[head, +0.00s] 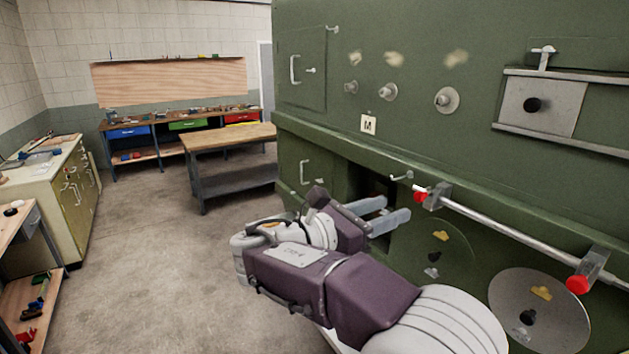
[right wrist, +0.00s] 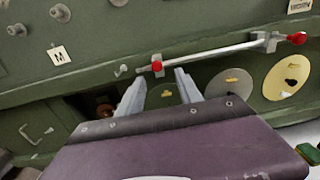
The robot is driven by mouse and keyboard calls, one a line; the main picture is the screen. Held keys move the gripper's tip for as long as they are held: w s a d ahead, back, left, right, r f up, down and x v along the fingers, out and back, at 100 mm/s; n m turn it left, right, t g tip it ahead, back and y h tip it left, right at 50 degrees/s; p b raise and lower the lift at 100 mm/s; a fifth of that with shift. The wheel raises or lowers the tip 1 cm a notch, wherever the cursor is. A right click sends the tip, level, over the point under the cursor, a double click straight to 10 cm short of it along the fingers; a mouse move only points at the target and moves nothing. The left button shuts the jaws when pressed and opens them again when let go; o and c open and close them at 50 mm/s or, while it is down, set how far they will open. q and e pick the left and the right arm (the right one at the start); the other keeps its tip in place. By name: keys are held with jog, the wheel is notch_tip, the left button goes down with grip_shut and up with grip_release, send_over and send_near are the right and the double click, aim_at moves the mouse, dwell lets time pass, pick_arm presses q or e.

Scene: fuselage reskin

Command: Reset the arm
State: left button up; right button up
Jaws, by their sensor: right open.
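My right arm comes in from the bottom right of the head view. Its gripper (head: 386,212) is open, with two grey fingers apart and nothing visible between them. The fingers point at the lower part of the green fuselage panel (head: 440,120), in front of a dark opening (head: 372,186). In the right wrist view the open fingers (right wrist: 160,92) point towards the panel, below a metal rod. I cannot tell whether the fingertips touch the panel. My left gripper is not in view.
A metal rod (head: 510,232) with red-ended clamps (head: 578,284) runs along the panel beside my right gripper. Round plates (head: 540,310) sit below it. A wooden-topped table (head: 228,137), a back workbench (head: 182,115) and a left cabinet (head: 72,190) stand around clear floor (head: 150,270).

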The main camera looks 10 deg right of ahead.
jog(key=s+d+f+m+g+b, duration=0.15)
jog(key=s+d+f+g, duration=0.3)
jog(key=d, duration=0.45)
jog(key=s+d+f+m+g+y, duration=0.1)
jog(key=s+f+y, duration=0.2)
jog(key=f, duration=0.4)
jog(key=s+d+f+m+g+y+b, duration=0.1)
jog(key=s+f+m+y, duration=0.15)
jog(key=f, duration=0.55)
jog(key=s+d+f+m+g+y, duration=0.1)
jog(key=s+f+g+y, duration=0.15)
jog(key=f, duration=0.45)
jog(key=s+a+f+m+y, duration=0.6)
jog(key=s+a+f+m, duration=0.15)
jog(key=f, duration=0.35)
jog(key=w+a+f+m+t+y, duration=0.3)
jog(key=w+a+m, duration=0.2)
jog(key=a+m, duration=0.3)
jog(key=shift+f+m+t, duration=0.2)
jog(key=shift+m+t, duration=0.2)
jog(key=shift+m, duration=0.15)
